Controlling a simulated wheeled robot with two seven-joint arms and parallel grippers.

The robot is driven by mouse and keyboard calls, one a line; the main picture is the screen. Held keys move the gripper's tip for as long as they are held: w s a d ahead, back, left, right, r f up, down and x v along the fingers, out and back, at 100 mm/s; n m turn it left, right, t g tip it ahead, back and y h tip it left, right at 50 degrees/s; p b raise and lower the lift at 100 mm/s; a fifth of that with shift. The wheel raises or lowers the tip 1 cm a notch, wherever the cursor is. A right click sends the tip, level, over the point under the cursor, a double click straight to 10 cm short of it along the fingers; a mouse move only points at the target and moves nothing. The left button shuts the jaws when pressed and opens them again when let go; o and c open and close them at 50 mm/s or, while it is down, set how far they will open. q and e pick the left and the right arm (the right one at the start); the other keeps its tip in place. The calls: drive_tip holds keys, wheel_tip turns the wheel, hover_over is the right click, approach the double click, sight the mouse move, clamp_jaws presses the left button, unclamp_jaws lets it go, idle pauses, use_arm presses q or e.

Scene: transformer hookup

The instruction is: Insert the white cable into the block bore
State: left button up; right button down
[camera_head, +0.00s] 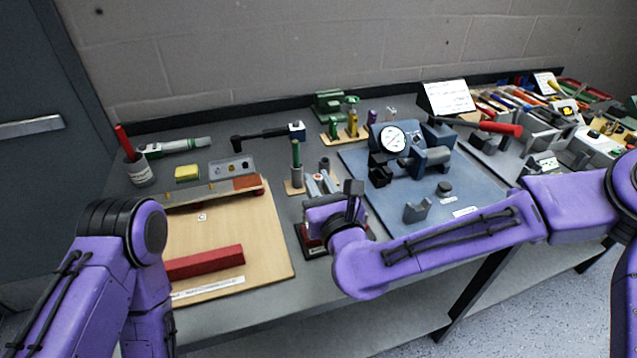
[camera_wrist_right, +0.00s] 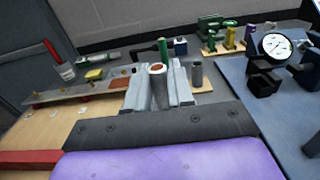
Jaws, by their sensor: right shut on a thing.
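The white cable (camera_wrist_right: 158,90) shows in the right wrist view as a pale round length with a copper-coloured end, upright between the grey fingers. My right gripper (camera_wrist_right: 158,86) is shut on it. In the head view my right gripper (camera_head: 321,183) is over the middle of the bench, right of the wooden board.
A red bar (camera_head: 204,262) lies on the wooden board (camera_head: 250,235). A green-handled tool (camera_head: 296,160) stands close behind the right gripper. A blue mat (camera_head: 470,190) with a dial gauge (camera_head: 392,139) is to the right.

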drive_tip(key=shift+f, duration=0.25)
drive_tip(key=c, duration=0.9)
unclamp_jaws()
drive_tip(key=shift+r+p, duration=1.7)
drive_tip(key=shift+r, duration=0.95)
drive_tip(key=shift+f, duration=0.1)
